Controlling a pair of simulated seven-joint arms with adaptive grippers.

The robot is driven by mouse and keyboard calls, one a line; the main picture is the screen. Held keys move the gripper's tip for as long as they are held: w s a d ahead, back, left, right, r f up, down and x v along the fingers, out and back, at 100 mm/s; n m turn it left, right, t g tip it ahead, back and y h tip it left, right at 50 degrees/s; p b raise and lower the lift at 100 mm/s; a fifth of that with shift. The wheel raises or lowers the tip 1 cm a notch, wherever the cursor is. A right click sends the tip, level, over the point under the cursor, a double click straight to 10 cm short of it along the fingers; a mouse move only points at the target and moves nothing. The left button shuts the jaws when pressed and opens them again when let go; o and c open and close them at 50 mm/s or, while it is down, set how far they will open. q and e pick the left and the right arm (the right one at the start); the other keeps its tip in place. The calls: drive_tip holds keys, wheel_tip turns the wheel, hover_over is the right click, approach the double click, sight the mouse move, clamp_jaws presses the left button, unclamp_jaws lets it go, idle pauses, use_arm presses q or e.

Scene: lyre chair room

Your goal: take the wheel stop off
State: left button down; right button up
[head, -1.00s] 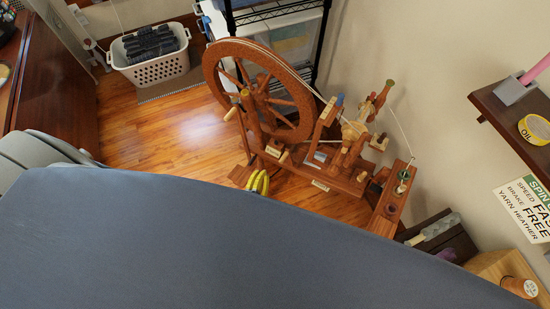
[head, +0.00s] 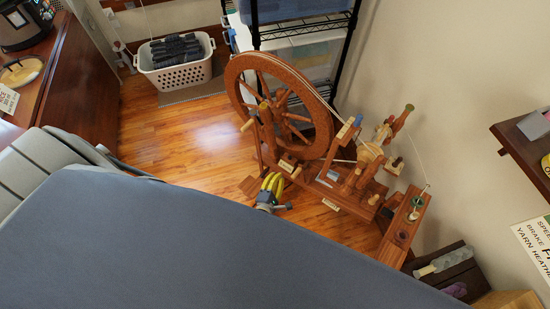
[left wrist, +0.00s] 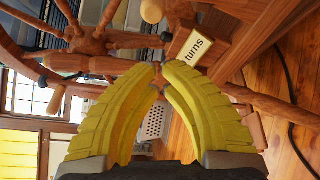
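A brown wooden spinning wheel (head: 331,120) stands on the floor at centre right in the head view. Its upright wheel has turned spokes, and light wooden pegs stick out near the hub. I cannot tell which part is the wheel stop. My left gripper (head: 272,183), with yellow fingers, is low in front of the wheel. In the left wrist view its curved fingertips (left wrist: 163,67) nearly meet in front of a spoke; whether anything is between them is unclear. A "turns" label (left wrist: 193,46) lies just beyond the tips. My right gripper is not in view.
A white laundry basket (head: 176,62) with dark contents stands behind left. A wire shelf (head: 300,25) stands behind the wheel. The wall and a small wooden shelf (head: 527,150) are at right. Wooden floor (head: 190,135) is open left of the wheel.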

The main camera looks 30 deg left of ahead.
use_arm(q)
drive_tip(key=shift+w+d+r, duration=0.3)
drive_tip(key=shift+w+d, duration=0.45)
drive_tip(key=shift+w, duration=0.15)
drive_tip(key=shift+w+d+r, duration=0.25)
drive_tip(key=shift+w+d, duration=0.5)
drive_tip(key=shift+w, duration=0.1)
